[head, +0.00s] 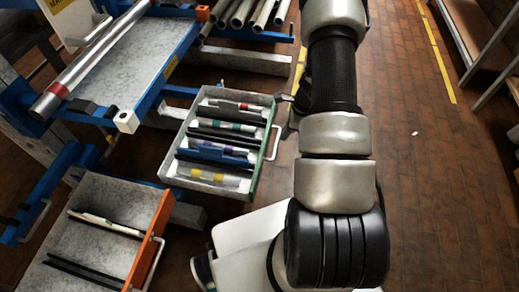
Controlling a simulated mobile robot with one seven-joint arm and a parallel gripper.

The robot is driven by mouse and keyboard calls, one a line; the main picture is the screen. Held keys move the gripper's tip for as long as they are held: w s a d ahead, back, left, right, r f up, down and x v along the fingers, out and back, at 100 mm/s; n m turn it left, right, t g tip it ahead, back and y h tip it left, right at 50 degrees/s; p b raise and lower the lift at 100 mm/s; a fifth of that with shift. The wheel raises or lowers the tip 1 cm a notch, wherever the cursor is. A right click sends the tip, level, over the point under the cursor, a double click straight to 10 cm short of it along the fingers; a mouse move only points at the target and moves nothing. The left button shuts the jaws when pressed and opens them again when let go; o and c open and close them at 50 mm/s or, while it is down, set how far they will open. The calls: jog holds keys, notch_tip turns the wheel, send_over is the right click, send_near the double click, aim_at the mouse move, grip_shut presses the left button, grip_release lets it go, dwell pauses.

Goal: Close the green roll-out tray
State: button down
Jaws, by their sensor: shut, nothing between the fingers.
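The green roll-out tray (262,150) is pulled out from the rack in the middle of the head view. It has a green front and a pale handle (277,143) on its right side. Inside lie several rods with coloured bands in rows between dark dividers. My gripper (284,98) shows only as a small dark tip at the left edge of my arm, just off the tray's upper right corner. It is shut and holds nothing. The rest of it is hidden behind my arm. Whether it touches the tray cannot be told.
An orange-fronted tray (149,240) also stands out at lower left, holding a few strips. A blue-framed shelf (125,62) with a long metal tube (90,62) is at upper left. Several pipes (240,14) lie at the top. Brick floor (425,150) is open at right.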

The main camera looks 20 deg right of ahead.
jog(key=a+b+x, duration=0.2)
jog(key=b+x, duration=0.1)
jog(key=x, duration=1)
jog(key=shift+w+a+m, duration=0.15)
jog(key=shift+w+m, duration=0.25)
jog(key=shift+w+a, duration=0.1)
jog(key=shift+a, duration=0.05)
